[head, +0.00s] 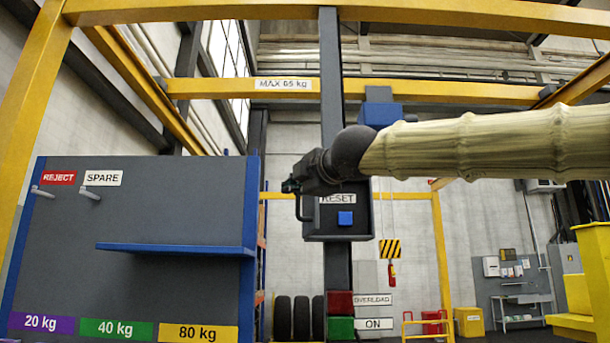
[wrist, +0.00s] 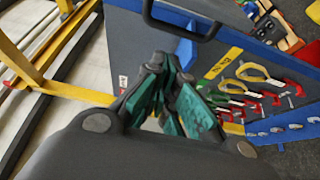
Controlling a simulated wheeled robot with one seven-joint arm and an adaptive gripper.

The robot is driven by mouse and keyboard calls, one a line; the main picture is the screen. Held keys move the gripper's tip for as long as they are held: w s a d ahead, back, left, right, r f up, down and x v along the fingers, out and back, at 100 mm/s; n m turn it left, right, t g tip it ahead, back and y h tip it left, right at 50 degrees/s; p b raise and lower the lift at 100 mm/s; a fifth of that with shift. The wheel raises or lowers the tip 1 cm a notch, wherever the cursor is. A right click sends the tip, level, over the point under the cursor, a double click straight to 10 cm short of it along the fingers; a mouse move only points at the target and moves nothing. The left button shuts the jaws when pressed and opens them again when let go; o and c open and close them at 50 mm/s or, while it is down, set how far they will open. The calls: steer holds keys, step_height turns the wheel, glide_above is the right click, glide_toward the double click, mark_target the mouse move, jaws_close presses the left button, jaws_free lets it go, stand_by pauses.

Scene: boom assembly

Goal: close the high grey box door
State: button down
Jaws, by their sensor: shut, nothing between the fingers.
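The high grey box (head: 358,226) is fixed to a dark upright post. Its front, with a RESET label (head: 338,199) and a blue button (head: 345,218), shows uncovered. A dark handle (head: 299,208) sticks out at the box's left edge. The door seems to stand open there, nearly edge-on, but its panel is hard to make out. My gripper (head: 291,186) is at the upper left of the box, close to the handle. Its teal fingers (wrist: 160,62) are shut and empty; contact with the door cannot be told.
My arm reaches in from the right, in front of the post. A grey panel (head: 180,210) with a blue shelf (head: 175,248) and weight labels stands at left. A yellow beam (head: 215,89) crosses above.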

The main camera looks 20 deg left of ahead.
mark_target(309, 219)
steer(key=w+p, duration=0.2)
steer(key=w+d+p, duration=0.1)
steer(key=w, duration=0.1)
steer(key=shift+w+p, duration=0.25)
steer(key=shift+p, duration=0.1)
steer(key=shift+d, duration=0.35)
